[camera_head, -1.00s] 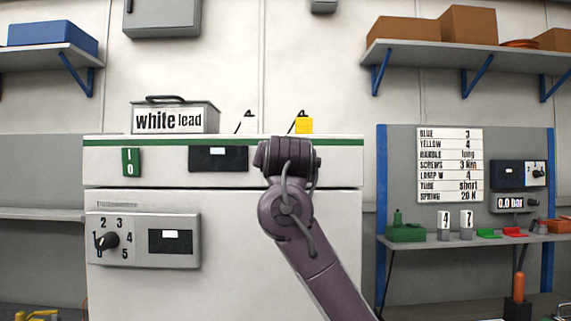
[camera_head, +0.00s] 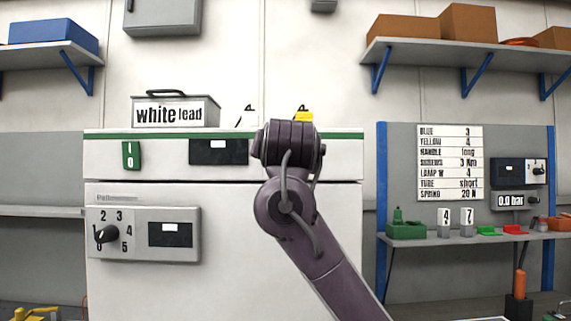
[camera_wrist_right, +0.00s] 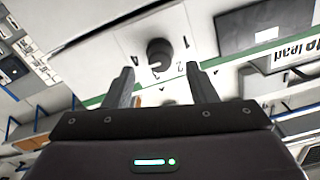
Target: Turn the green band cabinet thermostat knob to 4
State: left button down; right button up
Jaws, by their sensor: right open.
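The cabinet with the green band (camera_head: 225,135) fills the middle of the head view. In the right wrist view, turned roughly upside down, a dark round knob (camera_wrist_right: 160,53) sits on its pale front with numerals around it, 4, 1 and 2 among them. A light mark shows at the knob's lower edge; its exact setting is unclear. My right gripper (camera_wrist_right: 160,70) is open, its fingers apart on either side of the knob in the picture and short of it. In the head view my right arm (camera_head: 290,195) hides this knob and gripper.
A second black knob (camera_head: 106,234) with numbers sits on a lower grey panel. A dark display (camera_head: 218,151) and green switch (camera_head: 131,156) are left of my arm. A "white lead" box (camera_head: 175,111) stands on top. A notice board (camera_head: 450,162) hangs at right.

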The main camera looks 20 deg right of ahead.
jog(key=b+v, duration=0.1)
jog(key=v, duration=0.2)
jog(key=shift+s, duration=0.2)
jog(key=shift+a+f, duration=0.1)
